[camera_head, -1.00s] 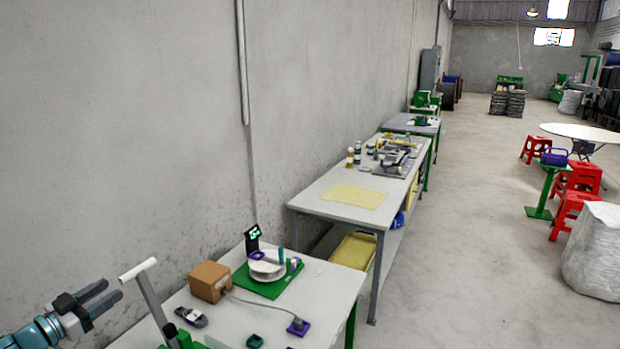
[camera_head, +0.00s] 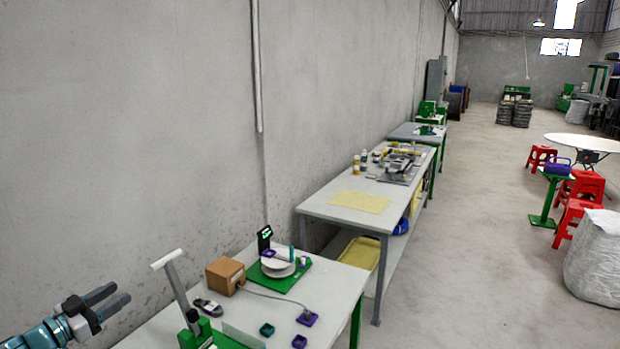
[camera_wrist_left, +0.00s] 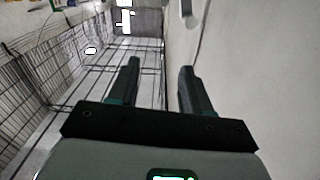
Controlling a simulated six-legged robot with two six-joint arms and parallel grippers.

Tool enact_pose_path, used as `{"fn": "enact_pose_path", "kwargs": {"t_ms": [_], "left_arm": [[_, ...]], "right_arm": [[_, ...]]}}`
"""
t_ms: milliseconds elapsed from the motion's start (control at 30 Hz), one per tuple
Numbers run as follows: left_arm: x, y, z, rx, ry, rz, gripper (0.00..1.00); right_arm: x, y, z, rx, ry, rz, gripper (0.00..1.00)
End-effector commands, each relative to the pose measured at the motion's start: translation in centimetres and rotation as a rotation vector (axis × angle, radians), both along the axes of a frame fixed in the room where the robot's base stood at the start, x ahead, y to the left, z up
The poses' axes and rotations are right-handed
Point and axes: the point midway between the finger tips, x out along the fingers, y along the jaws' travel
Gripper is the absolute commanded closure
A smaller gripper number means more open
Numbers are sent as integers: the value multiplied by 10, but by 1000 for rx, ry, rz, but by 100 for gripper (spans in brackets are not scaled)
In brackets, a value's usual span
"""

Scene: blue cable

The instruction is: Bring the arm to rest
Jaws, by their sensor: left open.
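My left gripper (camera_head: 112,297) is at the lower left of the head view, open and empty, in front of the grey wall. It is left of the near white table (camera_head: 345,276) and of the lever press with a white handle (camera_head: 176,283) that stands on it. In the left wrist view the two dark fingers (camera_wrist_left: 160,85) are apart with nothing between them. My right gripper is not in view. No blue cable can be made out; a thin grey cord (camera_head: 268,297) runs from a brown box (camera_head: 225,275) to a purple block (camera_head: 307,319).
A green scale with a white plate (camera_head: 278,268) and small green and purple trays lie on the near table. A longer workbench (camera_head: 330,209) stands beyond. Red stools (camera_head: 578,186) and a white sack (camera_head: 597,262) are at right.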

Motion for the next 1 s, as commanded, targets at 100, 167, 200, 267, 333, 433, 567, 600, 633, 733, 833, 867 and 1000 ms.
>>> {"fn": "enact_pose_path", "kwargs": {"t_ms": [100,167,200,267,333,433,567,600,633,733,833,867,1000], "left_arm": [[6,-5,-1,-1,-1,-9,52],[8,-8,-1,-1,-2,-13,52],[10,-10,0,-1,-4,-18,52],[12,-14,0,-2,-5,-24,52],[14,-18,0,-3,-7,-31,52],[18,-27,0,-4,-10,-46,52],[25,-45,0,-10,-14,-75,52],[27,-52,-2,-16,-11,-87,52],[28,-58,-4,-19,-9,-98,52],[34,-83,-12,-47,3,-137,52],[40,-118,-25,-108,24,-180,52],[42,-130,-30,-133,33,-193,52],[49,-199,-67,-301,122,-217,52]], "right_arm": [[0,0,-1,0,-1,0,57],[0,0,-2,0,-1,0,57],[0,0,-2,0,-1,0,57],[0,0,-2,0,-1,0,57],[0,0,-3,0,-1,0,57],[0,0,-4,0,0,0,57],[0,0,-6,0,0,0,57],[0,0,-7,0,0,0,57],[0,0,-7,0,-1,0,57],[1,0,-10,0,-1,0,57],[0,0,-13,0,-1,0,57],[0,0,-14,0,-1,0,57],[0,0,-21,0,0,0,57]]}}
